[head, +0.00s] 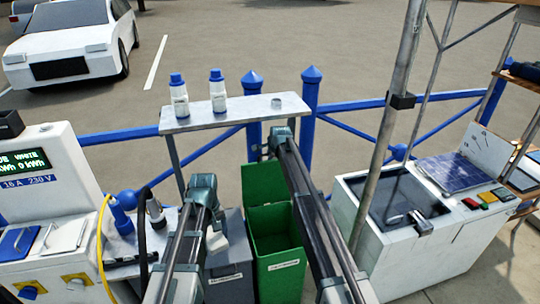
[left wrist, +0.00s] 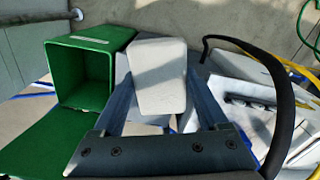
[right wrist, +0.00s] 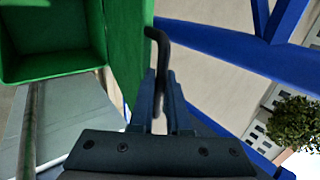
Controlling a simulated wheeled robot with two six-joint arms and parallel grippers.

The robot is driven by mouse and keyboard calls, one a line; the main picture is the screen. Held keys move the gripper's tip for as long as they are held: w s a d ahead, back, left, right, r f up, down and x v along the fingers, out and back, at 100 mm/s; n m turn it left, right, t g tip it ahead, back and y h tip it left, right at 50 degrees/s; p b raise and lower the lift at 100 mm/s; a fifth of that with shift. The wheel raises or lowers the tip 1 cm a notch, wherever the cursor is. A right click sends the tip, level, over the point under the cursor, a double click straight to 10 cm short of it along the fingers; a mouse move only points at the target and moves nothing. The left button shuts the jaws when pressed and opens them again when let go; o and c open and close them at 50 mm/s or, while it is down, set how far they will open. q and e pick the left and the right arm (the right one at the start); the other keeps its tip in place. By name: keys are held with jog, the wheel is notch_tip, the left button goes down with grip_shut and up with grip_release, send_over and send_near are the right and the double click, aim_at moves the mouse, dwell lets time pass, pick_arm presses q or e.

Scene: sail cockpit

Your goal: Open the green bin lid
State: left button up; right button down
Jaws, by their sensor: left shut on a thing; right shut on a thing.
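The green bin (head: 278,262) stands in the middle of the head view, its open top showing an empty-looking inside. Its green lid (head: 263,184) stands raised at the back of the opening. In the right wrist view the bin (right wrist: 55,67) is at the upper left and the lid (right wrist: 127,45) beside it. My right gripper (head: 270,148) is at the lid's top edge, shut on the dark bent lid handle (right wrist: 160,62). My left gripper (head: 214,224) is left of the bin, shut on a pale block (left wrist: 158,75), held above the grey bin.
The grey bin (head: 229,270) stands left of the green one. A small table (head: 240,112) with two bottles is behind. A blue fence (head: 350,107) runs across the back. A white charger cabinet (head: 45,185) is left; a white counter (head: 450,245) and pole (head: 385,145) are right.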

jog(key=c, duration=0.9)
grip_release()
pick_arm(q)
jog(key=shift+r, duration=0.1)
pick_arm(e)
jog(key=shift+r, duration=0.1)
pick_arm(q)
notch_tip(320, 180, up, 9)
jog(key=p, duration=0.9)
jog(key=shift+r+p, duration=0.2)
jog(key=shift+p, duration=0.1)
pick_arm(e)
jog(key=v, duration=1.2)
